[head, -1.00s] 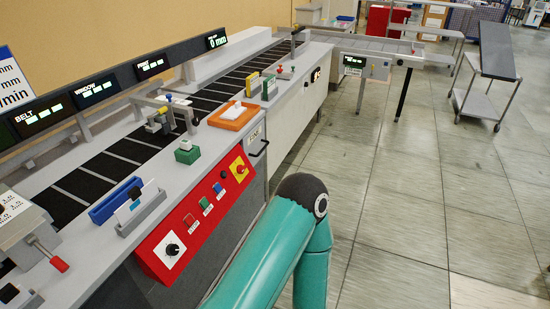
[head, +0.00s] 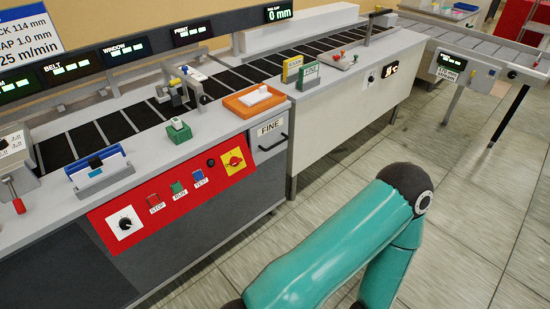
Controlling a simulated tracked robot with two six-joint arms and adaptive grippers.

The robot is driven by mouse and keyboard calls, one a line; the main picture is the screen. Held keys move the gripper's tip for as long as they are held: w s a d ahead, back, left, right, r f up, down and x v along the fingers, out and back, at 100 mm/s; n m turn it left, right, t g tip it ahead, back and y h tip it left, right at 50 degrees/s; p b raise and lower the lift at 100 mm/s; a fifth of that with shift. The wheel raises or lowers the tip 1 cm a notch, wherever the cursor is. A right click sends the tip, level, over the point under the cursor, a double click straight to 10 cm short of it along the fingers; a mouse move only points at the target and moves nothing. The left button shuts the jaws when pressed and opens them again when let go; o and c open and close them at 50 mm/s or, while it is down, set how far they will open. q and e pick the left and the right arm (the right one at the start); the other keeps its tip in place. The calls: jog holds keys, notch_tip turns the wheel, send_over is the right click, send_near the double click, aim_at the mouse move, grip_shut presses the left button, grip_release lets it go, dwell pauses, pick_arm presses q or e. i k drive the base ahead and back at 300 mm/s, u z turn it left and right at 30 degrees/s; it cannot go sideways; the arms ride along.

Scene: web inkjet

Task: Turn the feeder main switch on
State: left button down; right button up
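A red rotary switch on a yellow square plate (head: 234,161) sits at the right end of the red control panel (head: 142,208). It looks like a main switch, but I cannot read a label on it, nor tell its on or off position. The same panel carries a black knob on a white plate (head: 125,223), a red STOP button (head: 154,200), a green RUN button (head: 177,188) and a blue button (head: 198,176). A teal arm of mine crosses the lower right, in front of the floor. Neither gripper is in view.
The machine's belt (head: 120,126) runs behind the panel, with an orange tray (head: 255,101) and a green block (head: 179,131) on the ledge. A white cabinet (head: 345,110) stands to the right. Another control box (head: 465,70) is at the far right. Tiled floor (head: 300,215) is open in front.

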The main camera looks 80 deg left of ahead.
aim_at(235, 162)
jog(key=z, duration=0.05)
jog(key=i, duration=1.4)
jog(key=u, duration=2.4)
jog(key=i, duration=0.2)
jog(key=u, duration=1.4)
jog(key=k, duration=0.55)
jog(key=u, duration=0.45)
jog(key=i, duration=1.6)
jog(key=z, duration=0.35)
